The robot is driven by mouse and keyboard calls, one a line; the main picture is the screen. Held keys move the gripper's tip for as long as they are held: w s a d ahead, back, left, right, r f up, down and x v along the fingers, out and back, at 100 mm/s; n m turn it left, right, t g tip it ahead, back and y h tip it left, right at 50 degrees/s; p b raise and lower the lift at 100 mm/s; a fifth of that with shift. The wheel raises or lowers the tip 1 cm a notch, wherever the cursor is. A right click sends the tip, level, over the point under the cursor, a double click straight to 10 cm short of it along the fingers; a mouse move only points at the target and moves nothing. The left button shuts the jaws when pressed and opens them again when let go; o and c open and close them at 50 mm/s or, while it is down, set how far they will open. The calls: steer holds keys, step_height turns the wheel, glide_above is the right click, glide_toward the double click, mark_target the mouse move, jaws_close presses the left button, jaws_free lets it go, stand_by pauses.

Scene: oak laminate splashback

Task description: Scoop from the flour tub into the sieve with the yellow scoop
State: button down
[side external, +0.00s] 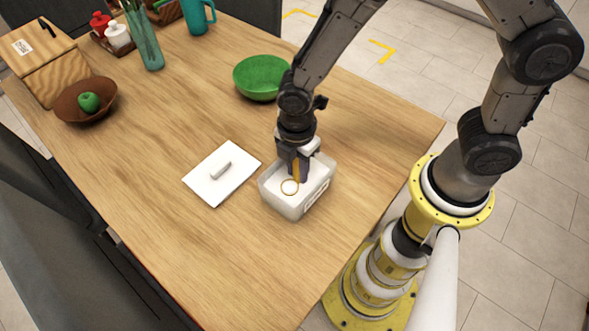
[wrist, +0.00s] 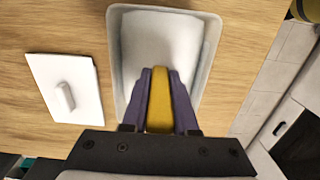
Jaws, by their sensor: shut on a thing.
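The flour tub (side external: 281,204) is a white open box near the table's right edge, with white flour inside. It also shows in the wrist view (wrist: 117,62). My gripper (side external: 294,172) points down into the tub and is shut on the handle of the yellow scoop (wrist: 160,102). In the side view the scoop's round rim shows low inside the tub, with white inside it; how deep it sits in the flour I cannot tell. In the wrist view my fingers hide the scoop's lower end. I cannot make out a sieve in either view.
A white lid (side external: 221,174) with a grey handle lies left of the tub. A green bowl (side external: 260,80) stands behind it. The front table is clear.

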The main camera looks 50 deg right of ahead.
steer(key=shift+w+d, duration=0.1)
steer(key=shift+d, duration=0.05)
step_height(320, 180, up, 8)
steer(key=d, duration=0.1)
steer(key=shift+d+r, duration=0.15)
stand_by(1.2)
steer(key=shift+r, duration=0.15)
stand_by(0.9)
